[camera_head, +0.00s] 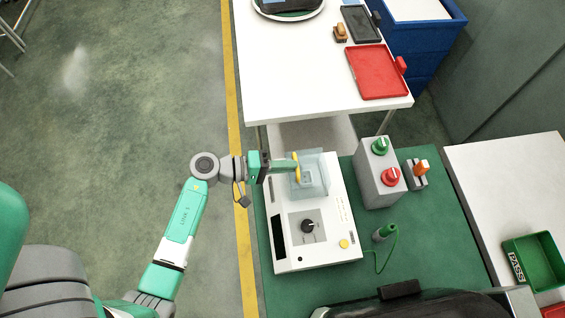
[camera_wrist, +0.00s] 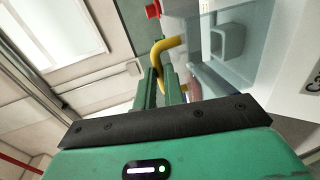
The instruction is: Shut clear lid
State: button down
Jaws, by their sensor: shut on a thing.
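The clear lid (camera_head: 315,172) is a see-through bluish cover at the back of the white machine (camera_head: 290,240). Its yellow handle (camera_head: 297,166) is on its left side. My gripper (camera_head: 292,165) comes in from the left and is shut on the handle. In the wrist view the yellow handle (camera_wrist: 166,46) is bent and runs down between my green fingers (camera_wrist: 160,88). A pale see-through part, apparently the lid, shows right of it. The lid's exact angle is hard to tell, and my fingers hide part of the handle.
The machine has a black knob (camera_head: 308,226) and a yellow button (camera_head: 344,243). Right of it stand a grey box (camera_head: 378,172) with green and red knobs, and a green corded tool (camera_head: 384,232). A white table (camera_head: 300,70) with a red tray (camera_head: 377,72) is behind. Open floor lies left.

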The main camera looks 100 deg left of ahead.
jog(key=c, duration=1.5)
grip_release()
jog(key=shift+w, duration=0.15)
jog(key=v, duration=0.8)
